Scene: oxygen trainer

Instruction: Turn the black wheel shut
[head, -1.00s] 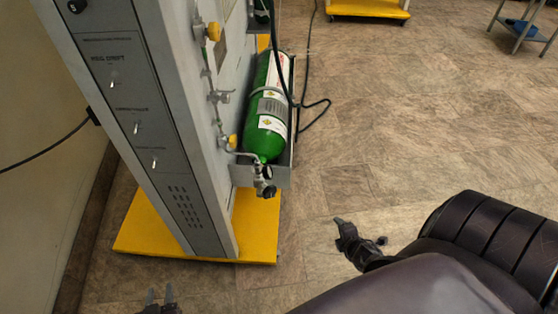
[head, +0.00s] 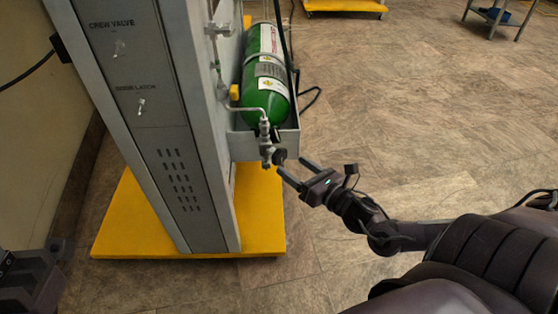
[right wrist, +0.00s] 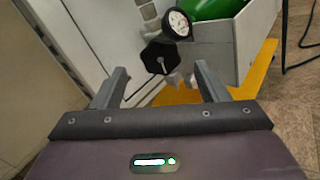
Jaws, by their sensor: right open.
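The black wheel (head: 279,156) sits on the valve fitting below the neck of the green cylinder (head: 264,77). In the right wrist view the wheel (right wrist: 160,57) is a dark, many-sided knob with a light centre, just beyond the fingertips and roughly centred between them. My right gripper (head: 293,167) is open and empty, its two fingers pointing at the wheel from the lower right; a gap seems to remain. My left gripper (head: 30,277) is partly in view at the lower left edge; its fingers do not show clearly.
A round white gauge (right wrist: 178,23) is right beside the wheel. The cylinder rests in a grey bracket (head: 288,143) on the grey cabinet (head: 170,130), which stands on a yellow base (head: 262,215). A thin metal pipe runs to the valve.

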